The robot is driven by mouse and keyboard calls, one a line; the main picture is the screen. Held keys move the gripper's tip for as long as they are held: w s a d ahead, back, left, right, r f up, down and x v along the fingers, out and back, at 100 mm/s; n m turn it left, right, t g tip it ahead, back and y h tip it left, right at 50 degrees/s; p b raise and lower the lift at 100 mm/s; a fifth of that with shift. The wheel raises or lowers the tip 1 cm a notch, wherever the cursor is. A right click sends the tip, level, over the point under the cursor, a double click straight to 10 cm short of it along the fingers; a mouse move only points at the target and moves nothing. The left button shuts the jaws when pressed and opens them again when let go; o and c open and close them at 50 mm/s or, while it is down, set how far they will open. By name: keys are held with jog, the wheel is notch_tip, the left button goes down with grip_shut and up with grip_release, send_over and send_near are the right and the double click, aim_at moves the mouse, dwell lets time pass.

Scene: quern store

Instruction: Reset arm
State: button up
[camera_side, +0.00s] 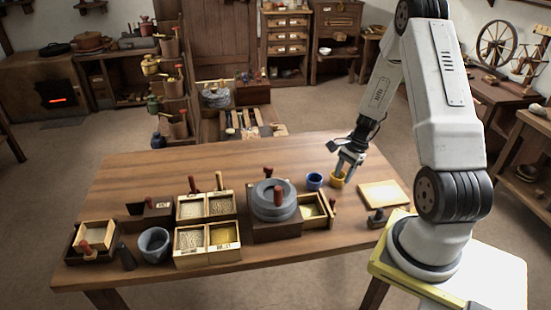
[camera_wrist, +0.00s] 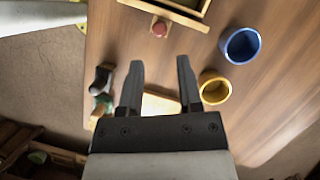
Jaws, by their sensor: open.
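My gripper (camera_side: 346,172) is low over the right part of the wooden table, at the yellow cup (camera_side: 337,181). In the wrist view its two fingers (camera_wrist: 158,85) stand apart with nothing between them. The yellow cup (camera_wrist: 215,88) is upright beside the right finger in that view, very close to it; I cannot tell whether they touch. A blue cup (camera_side: 314,181) stands just left of the yellow one, and it also shows in the wrist view (camera_wrist: 240,46). Both cups look empty.
A grey quern (camera_side: 274,208) with an open drawer (camera_side: 313,211) stands left of the cups. Grain boxes (camera_side: 206,241), a stone mortar (camera_side: 154,244) and a wooden tray (camera_side: 68,243) are further left. A pale board (camera_side: 383,194) lies at right. The table's back is mostly clear.

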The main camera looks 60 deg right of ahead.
jog(key=a+r+n+h, duration=0.1)
jog(key=a+r+n, duration=0.3)
jog(key=a+n, duration=0.3)
jog(key=w+a+r+n+h, duration=0.1)
jog(key=a+r+n, duration=0.4)
jog(key=a, duration=0.5)
jog(key=w+a+r+n+t+h, duration=0.1)
jog(key=a+r+n, duration=0.3)
jog(key=a+n, duration=0.5)
jog(key=shift+a+r+n+h, duration=0.15)
jog(key=shift+a+n+h, duration=0.05)
jog(key=shift+n+h, duration=0.35)
jog(key=shift+w, duration=0.1)
